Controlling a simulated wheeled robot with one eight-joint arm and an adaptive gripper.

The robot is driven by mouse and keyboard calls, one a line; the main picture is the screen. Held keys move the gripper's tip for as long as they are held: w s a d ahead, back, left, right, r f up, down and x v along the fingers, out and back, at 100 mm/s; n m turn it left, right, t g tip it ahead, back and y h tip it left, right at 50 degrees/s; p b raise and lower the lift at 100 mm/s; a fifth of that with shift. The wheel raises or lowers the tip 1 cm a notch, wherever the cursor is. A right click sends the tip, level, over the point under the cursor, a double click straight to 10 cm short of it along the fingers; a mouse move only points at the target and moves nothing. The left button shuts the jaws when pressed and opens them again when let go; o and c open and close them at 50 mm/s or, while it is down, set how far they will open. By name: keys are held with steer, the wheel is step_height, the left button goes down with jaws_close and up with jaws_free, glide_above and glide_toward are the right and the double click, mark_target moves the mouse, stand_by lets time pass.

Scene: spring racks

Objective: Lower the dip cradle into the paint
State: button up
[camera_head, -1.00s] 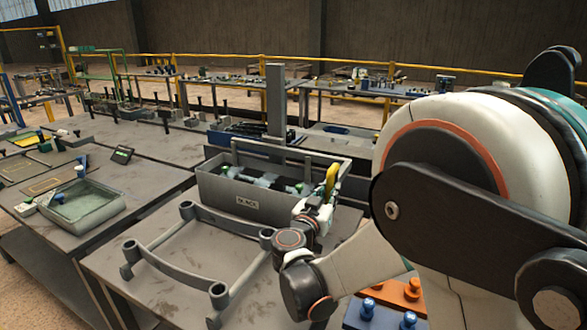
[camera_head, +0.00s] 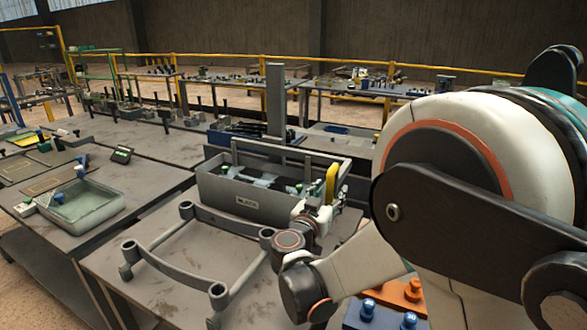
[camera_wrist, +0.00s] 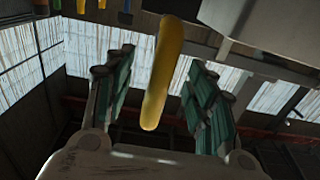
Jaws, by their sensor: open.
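The paint tank (camera_head: 235,208) is a long grey box with a label on its front, on the bench in the head view. A grey frame (camera_head: 265,147), apparently the dip cradle, shows over it, with dark and green parts inside. A yellow handle (camera_head: 331,184) stands upright at the tank's right end. My gripper (camera_head: 321,207) is beside this handle, partly hidden by my wrist. In the wrist view, the yellow handle (camera_wrist: 161,80) lies between the open green-padded fingers of my gripper (camera_wrist: 163,68), with a gap visible on both sides. The paint surface is hard to make out.
A grey tubular stand (camera_head: 195,245) lies on the bench in front of the tank. An orange and blue block with knobs (camera_head: 385,310) is at the lower right. A glassy tray (camera_head: 85,205) sits on the left bench. A grey post (camera_head: 275,100) rises behind the tank.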

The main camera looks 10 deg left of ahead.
steer(key=v, duration=0.6)
steer(key=shift+s+b, duration=0.3)
steer(key=shift+s, duration=0.05)
steer(key=shift+a, duration=0.1)
